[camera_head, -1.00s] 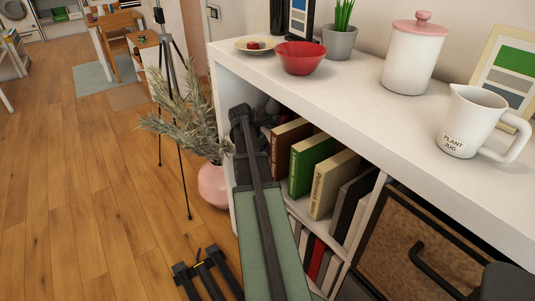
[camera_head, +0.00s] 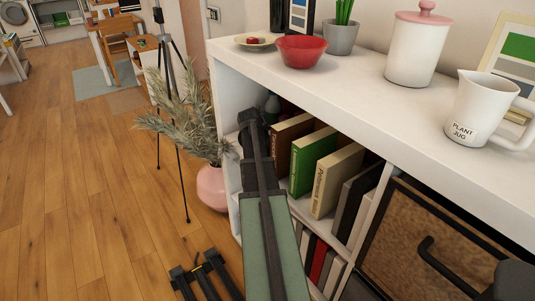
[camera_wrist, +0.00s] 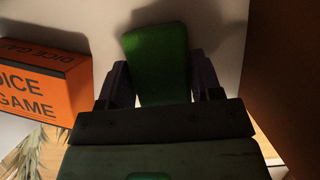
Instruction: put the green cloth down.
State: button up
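The green cloth (camera_wrist: 156,58) shows in the wrist view as a flat green piece between the two fingers of my gripper (camera_wrist: 162,85). Both fingers appear to press on its sides, so my gripper is shut on it. A pale wall or floor of the shelf lies beyond it; I cannot tell whether the cloth touches it. In the head view my gripper (camera_head: 252,118) is inside the left compartment of the white shelf (camera_head: 225,95), left of the books. The cloth is hidden there behind my arm.
An orange dice game box (camera_wrist: 42,85) is at the left in the wrist view. A brown book (camera_head: 288,140) and a green book (camera_head: 312,160) stand right of my arm. A plant in a pink vase (camera_head: 212,187) stands left of the shelf. A red bowl (camera_head: 301,52) is on top.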

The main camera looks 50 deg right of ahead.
jog(key=shift+o, duration=0.8)
jog(key=shift+s, duration=0.15)
jog(key=shift+r+p, duration=0.45)
jog(key=shift+p, duration=0.05)
jog(key=p+v, duration=1)
jog(key=v, duration=0.1)
